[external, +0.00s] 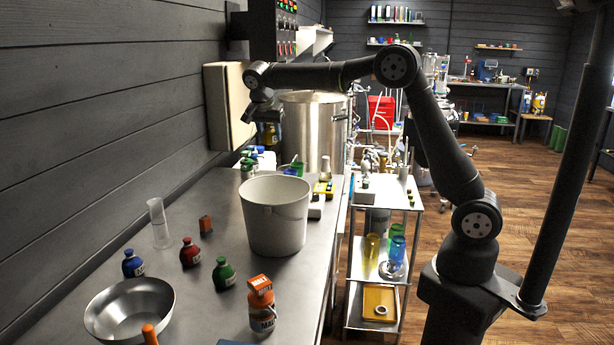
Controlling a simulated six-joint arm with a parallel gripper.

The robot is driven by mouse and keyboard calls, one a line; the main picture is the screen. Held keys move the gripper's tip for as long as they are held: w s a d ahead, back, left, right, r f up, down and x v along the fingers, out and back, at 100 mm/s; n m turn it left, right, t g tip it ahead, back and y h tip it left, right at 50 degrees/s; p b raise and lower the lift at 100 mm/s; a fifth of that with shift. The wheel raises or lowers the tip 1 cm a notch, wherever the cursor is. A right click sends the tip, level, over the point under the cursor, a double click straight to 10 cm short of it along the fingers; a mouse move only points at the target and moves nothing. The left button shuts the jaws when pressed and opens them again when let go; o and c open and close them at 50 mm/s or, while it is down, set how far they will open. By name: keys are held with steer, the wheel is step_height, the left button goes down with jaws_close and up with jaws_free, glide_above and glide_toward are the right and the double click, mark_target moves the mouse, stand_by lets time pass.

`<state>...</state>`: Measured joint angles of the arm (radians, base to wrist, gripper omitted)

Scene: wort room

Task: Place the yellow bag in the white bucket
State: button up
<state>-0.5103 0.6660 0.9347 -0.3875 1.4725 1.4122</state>
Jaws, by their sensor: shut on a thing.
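The white bucket (275,230) stands upright on the metal counter, with its open top facing up. My gripper (265,117) is in the air beyond the bucket and higher than its rim, near the wall. It is shut on a small dark-yellow thing with a pale label, which appears to be the yellow bag (268,135). The bag hangs below the fingers and is small and dim in this view. It is apart from the bucket. The inside bottom of the bucket is hidden by its front wall.
A large steel pot (315,125) stands behind the gripper. Blue, red and green bottles (190,253), a clear cylinder (159,224), a metal bowl (130,312) and an orange-capped jar (262,305) stand left and in front of the bucket. A wheeled shelf (385,200) is right of the counter.

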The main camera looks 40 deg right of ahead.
steer(key=r, duration=0.6)
steer(key=shift+s+a, duration=0.25)
steer(key=shift+s, duration=0.15)
steer(key=s+a, duration=0.4)
steer(key=s, duration=0.7)
steer(key=n, duration=0.1)
glide_above(276, 216)
steer(key=w, duration=0.3)
step_height(276, 216, down, 13)
steer(key=shift+w+f, duration=0.15)
steer(key=shift+f, duration=0.7)
steer(key=shift+w+f, duration=0.1)
steer(key=shift+f, duration=0.75)
